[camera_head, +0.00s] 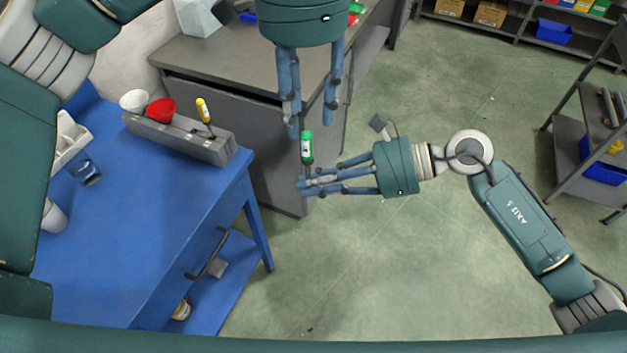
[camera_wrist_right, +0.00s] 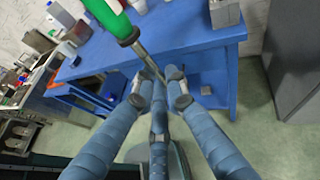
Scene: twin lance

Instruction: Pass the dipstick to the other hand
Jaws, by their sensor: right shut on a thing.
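The dipstick (camera_head: 306,147) has a green handle with a white label and a thin grey rod. It is held off the table, handle up, over the floor. My right gripper (camera_head: 303,186) is shut on its rod, below the handle. In the right wrist view the green handle (camera_wrist_right: 108,18) is at the top and the rod runs down between the fingertips (camera_wrist_right: 160,88). My left gripper (camera_head: 312,128) points down from above with its fingers apart. The handle's top is close to its fingertips, nearer the left finger; I cannot tell whether they touch.
A blue table (camera_head: 110,270) stands at left. On it, a grey block (camera_head: 165,138) carries red, white and yellow-topped things, with a glass (camera_head: 87,172) nearby. A grey cabinet (camera_head: 215,60) stands behind the grippers. Shelves (camera_head: 570,140) stand at right, with open floor between.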

